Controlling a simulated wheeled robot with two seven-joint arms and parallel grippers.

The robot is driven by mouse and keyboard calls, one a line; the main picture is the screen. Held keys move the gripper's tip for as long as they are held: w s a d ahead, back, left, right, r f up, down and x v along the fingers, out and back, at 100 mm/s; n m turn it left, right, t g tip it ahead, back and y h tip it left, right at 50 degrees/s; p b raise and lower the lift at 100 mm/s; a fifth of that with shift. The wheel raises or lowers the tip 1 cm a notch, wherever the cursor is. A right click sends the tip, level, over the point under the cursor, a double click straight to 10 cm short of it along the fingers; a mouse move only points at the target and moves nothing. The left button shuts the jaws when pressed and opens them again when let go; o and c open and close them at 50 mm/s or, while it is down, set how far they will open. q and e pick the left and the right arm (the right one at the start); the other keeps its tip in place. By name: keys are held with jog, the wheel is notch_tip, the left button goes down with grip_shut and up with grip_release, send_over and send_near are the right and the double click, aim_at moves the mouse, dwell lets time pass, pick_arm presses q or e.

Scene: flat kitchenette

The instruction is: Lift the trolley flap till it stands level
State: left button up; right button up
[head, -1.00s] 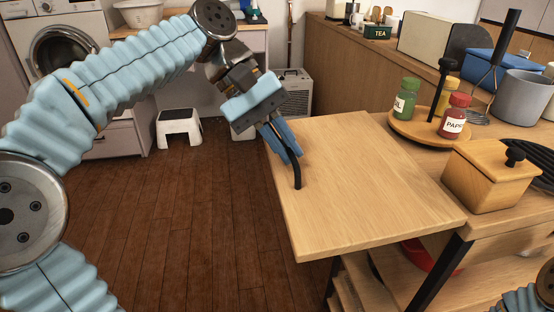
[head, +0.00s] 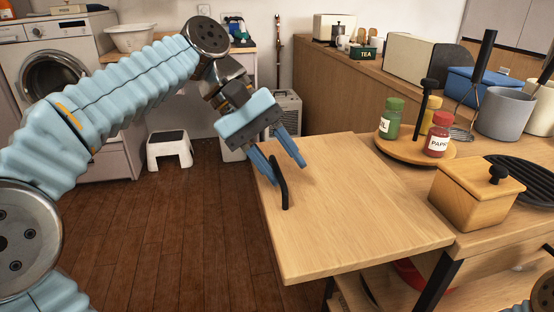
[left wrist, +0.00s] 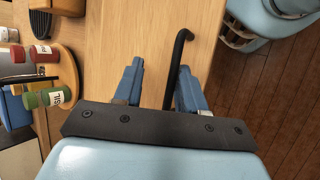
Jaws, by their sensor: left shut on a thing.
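The trolley flap (head: 350,215) is a pale wooden board, raised and looking about level with the trolley top. Its black bar handle (head: 280,185) stands up near its left edge, and also shows in the left wrist view (left wrist: 175,65). My left gripper (head: 277,160) is at the handle's upper end, its blue fingers on either side of the bar. It is shut on the handle, though the fingers look well apart, with the bar nearer one finger in the left wrist view (left wrist: 160,80). My right gripper is out of view.
On the trolley top are a round wooden stand (head: 408,152) with spice jars, a lidded wooden box (head: 472,198), a black ribbed plate (head: 525,180) and a grey pot (head: 503,115). A white stool (head: 168,152) stands on the open floor at the left.

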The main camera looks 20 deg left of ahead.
pick_arm(q)
jog(key=v, duration=0.7)
jog(key=shift+a+r, duration=0.15)
dwell(0.4)
